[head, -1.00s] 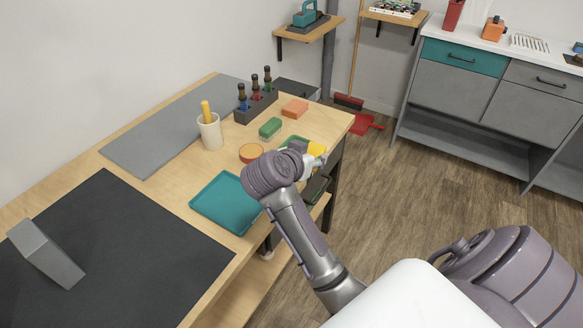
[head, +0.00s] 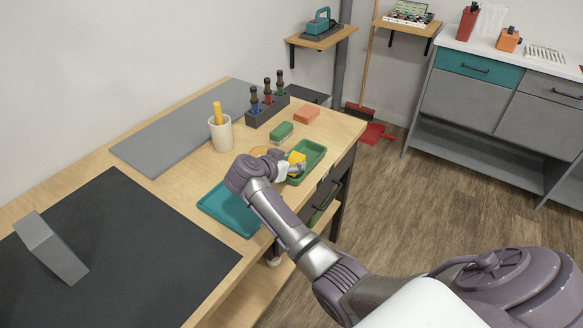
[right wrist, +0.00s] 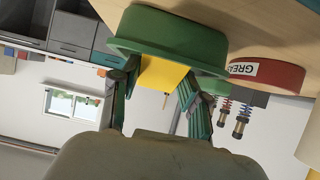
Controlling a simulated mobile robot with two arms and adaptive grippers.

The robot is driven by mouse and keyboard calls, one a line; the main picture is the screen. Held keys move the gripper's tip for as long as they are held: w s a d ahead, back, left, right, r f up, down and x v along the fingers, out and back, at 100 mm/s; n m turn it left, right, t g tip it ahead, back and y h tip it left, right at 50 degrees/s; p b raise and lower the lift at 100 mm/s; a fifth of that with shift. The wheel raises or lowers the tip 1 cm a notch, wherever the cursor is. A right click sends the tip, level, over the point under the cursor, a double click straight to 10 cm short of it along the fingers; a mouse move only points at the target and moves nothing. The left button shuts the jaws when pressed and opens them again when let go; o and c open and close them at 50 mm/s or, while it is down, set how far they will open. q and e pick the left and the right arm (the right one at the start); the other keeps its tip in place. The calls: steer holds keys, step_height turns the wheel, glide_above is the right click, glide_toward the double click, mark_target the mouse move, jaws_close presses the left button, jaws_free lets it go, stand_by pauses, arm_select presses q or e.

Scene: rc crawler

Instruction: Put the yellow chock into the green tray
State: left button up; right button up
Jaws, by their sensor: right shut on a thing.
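The green tray (head: 317,150) lies near the right edge of the workbench in the head view; it also shows in the right wrist view (right wrist: 185,35). My right gripper (head: 293,167) is at the tray's near left part, shut on the yellow chock (head: 297,157). In the right wrist view the yellow chock (right wrist: 160,82) is between the two fingers, at the tray's rim, with its far end hidden by the rim. I cannot tell whether it touches the tray floor. My left gripper is not in view.
A round grease tin (right wrist: 265,75) sits beside the tray. A teal tray (head: 222,212) lies nearer, partly under my arm.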

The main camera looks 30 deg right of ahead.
steer(key=shift+f, duration=0.7)
steer(key=o, duration=0.9)
steer(key=shift+f, duration=0.1)
steer(key=shift+o, duration=0.2)
steer(key=v, duration=1.2)
steer(key=shift+p, duration=0.4)
steer(key=shift+a, duration=0.1)
